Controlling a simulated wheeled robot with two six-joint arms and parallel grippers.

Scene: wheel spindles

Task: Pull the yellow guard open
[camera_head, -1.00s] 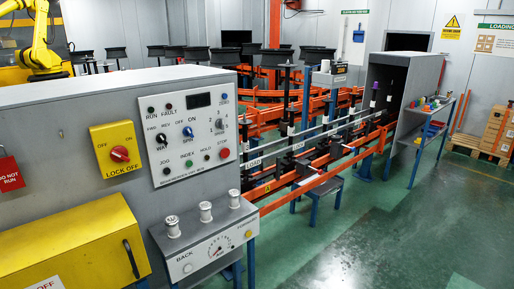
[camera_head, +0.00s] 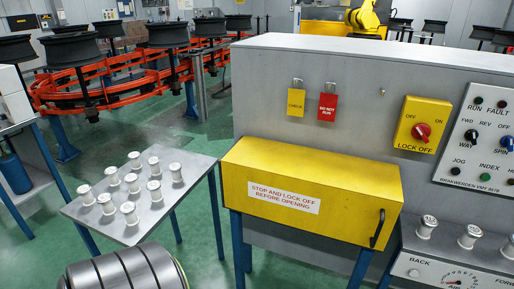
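The yellow guard (camera_head: 310,187) is a long box on the front of the grey cabinet, in the middle of the head view. It looks closed. A white label on it reads "STOP AND LOCK OFF BEFORE OPENING". A black handle (camera_head: 377,228) stands upright at the right end of its front face. Neither of my grippers is in view.
A yellow lock-off switch (camera_head: 421,125) with a red knob and a control panel (camera_head: 488,140) are on the grey cabinet (camera_head: 350,75). Two padlocked tags hang above the guard. A small table (camera_head: 150,218) with several white spools stands left. A grey ribbed cylinder (camera_head: 125,272) is at the bottom.

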